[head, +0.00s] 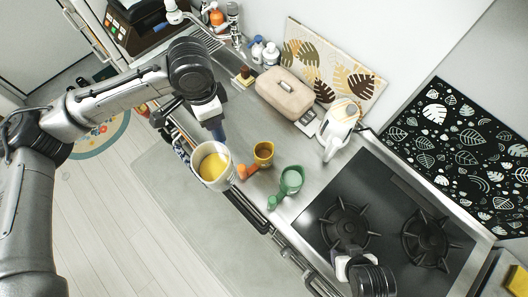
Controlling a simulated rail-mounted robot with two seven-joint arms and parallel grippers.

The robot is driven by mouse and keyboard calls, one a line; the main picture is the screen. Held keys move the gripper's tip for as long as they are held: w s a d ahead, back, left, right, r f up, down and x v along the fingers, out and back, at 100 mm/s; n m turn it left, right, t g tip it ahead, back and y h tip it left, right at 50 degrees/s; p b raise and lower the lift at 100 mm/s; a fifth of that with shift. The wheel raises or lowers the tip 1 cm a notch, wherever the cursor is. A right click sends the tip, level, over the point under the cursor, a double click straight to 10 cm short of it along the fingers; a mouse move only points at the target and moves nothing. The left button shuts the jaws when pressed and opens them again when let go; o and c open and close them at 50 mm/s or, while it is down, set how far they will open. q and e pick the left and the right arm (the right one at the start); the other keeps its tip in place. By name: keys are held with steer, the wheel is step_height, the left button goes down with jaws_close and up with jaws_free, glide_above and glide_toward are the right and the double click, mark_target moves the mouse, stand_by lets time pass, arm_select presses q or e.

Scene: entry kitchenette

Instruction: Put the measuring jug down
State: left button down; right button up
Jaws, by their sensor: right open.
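The measuring jug (211,171) is a pale, wide-mouthed vessel with yellow contents and a blue handle. It appears over the front edge of the counter (316,188), its mouth facing the camera. My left gripper (214,117) is shut on the blue handle, at the jug's upper side in the head view. The jug's underside is hidden, so I cannot tell whether it touches anything. My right gripper (347,262) is open and empty over the hob's (388,222) front left part, well apart from the jug.
A beige bread box (284,92) and a white kettle (338,124) stand behind. Bare counter lies between the green cup and the hob.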

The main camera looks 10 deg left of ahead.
arm_select(q)
steer(key=w+d+f+m+b, duration=0.3)
steer(key=w+f+m, duration=0.45)
steer(key=m, duration=0.65)
steer(key=w+d+f+m, duration=0.1)
steer(key=w+f+m, duration=0.1)
steer(key=f+m, duration=0.5)
steer(key=w+d+f+m+b, duration=0.1)
steer(key=w+f+m, duration=0.1)
steer(key=f+m, duration=0.5)
step_height(320, 180, down, 6)
steer(key=shift+d+r, duration=0.2)
steer(key=shift+r, duration=0.05)
steer(key=shift+f, duration=0.15)
steer(key=c, duration=0.8)
jaws_free()
